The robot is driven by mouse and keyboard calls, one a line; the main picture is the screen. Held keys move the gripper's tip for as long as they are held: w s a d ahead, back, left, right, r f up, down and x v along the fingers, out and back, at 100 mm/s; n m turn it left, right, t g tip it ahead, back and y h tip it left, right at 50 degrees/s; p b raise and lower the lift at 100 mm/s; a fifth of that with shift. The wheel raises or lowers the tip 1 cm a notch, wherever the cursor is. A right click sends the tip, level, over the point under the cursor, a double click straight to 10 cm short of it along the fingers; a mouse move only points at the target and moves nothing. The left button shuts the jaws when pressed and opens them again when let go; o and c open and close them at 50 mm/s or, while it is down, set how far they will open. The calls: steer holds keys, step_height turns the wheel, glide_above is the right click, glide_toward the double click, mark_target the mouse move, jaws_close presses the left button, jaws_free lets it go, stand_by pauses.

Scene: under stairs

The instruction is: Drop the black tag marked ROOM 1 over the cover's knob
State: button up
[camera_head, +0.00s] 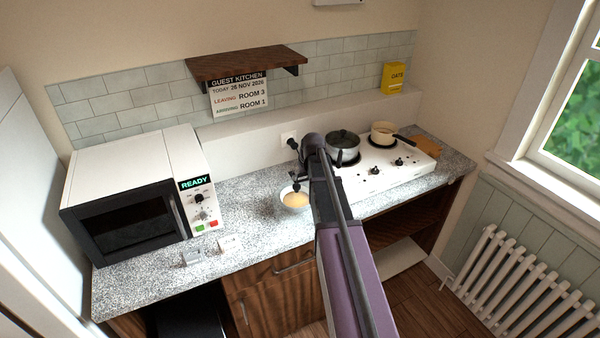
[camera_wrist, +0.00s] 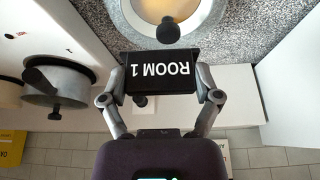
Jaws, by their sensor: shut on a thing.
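The black tag (camera_wrist: 162,74) with white ROOM 1 lettering is in my gripper (camera_wrist: 161,97), one finger at each end, in the wrist view. A dark round knob (camera_wrist: 168,31) shows just beyond the tag's edge, over a pale bowl (camera_wrist: 205,32) with tan contents. The cover itself is hard to make out. The tag looks clear of the knob, but the height gap cannot be told. In the head view the bowl (camera_head: 295,206) stands on the counter below my gripper, and my arm hides part of that area.
The hob (camera_head: 385,165) on the right bears a lidded pot (camera_head: 343,143) and a cream pan (camera_head: 383,131). A shelf (camera_head: 245,62) and a guest sign (camera_head: 239,95) are behind. The counter front is mostly clear.

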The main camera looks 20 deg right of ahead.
steer(key=shift+w+a+r, duration=0.1)
steer(key=shift+w+a, duration=0.4)
steer(key=shift+w, duration=0.15)
steer(key=shift+f, duration=0.2)
steer(key=shift+f+b, duration=1.8)
steer(key=shift+b, duration=0.2)
steer(key=shift+f+b, duration=1.25)
stand_by(0.3)
steer(key=o, duration=1.1)
steer(key=shift+c, duration=0.2)
steer(key=shift+r, duration=0.1)
